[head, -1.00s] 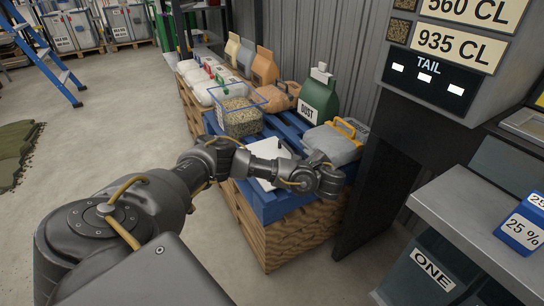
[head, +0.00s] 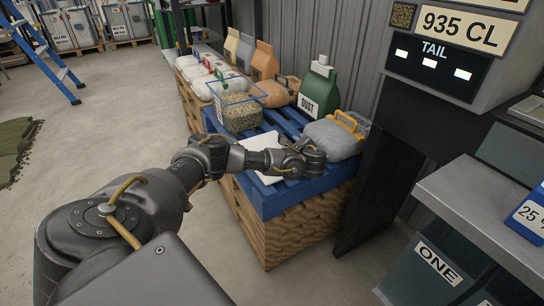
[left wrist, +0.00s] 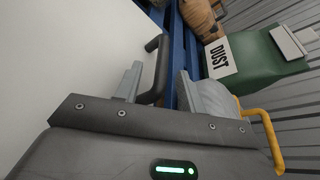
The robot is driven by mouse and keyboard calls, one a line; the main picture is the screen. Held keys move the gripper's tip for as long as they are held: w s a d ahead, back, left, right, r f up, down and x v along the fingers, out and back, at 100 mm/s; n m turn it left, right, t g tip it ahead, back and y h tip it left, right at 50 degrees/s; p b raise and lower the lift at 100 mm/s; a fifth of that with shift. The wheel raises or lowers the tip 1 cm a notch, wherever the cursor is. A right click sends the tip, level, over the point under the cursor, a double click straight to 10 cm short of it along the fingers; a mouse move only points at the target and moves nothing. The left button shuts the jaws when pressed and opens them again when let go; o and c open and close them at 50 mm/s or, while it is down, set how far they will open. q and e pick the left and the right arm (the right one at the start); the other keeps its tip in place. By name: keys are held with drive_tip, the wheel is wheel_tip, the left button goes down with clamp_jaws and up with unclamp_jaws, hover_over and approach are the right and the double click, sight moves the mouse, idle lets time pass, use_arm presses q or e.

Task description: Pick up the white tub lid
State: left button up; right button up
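The white tub lid (head: 264,141) lies flat on the blue pallet, partly hidden under my left arm. In the left wrist view the lid (left wrist: 65,55) is a large white sheet filling the left side, with a dark handle (left wrist: 157,66) at its right edge. My left gripper (head: 312,157) is at the lid's right side, near the grey bag. In the left wrist view its two fingers (left wrist: 158,88) stand apart, with the dark handle between them. I cannot tell whether they touch it. My right gripper is not in view.
A clear tub of grain (head: 238,112) stands behind the lid. A green DUST bag (head: 318,88) and a grey bag with a yellow handle (head: 332,138) are close to the gripper. The blue pallet (head: 285,199) sits on stacked wooden ones. A dark machine stands right.

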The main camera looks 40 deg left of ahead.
use_arm(q)
drive_tip(key=shift+w+a, duration=0.15)
drive_tip(key=shift+a, duration=0.05)
clamp_jaws()
drive_tip(key=shift+r, duration=0.1)
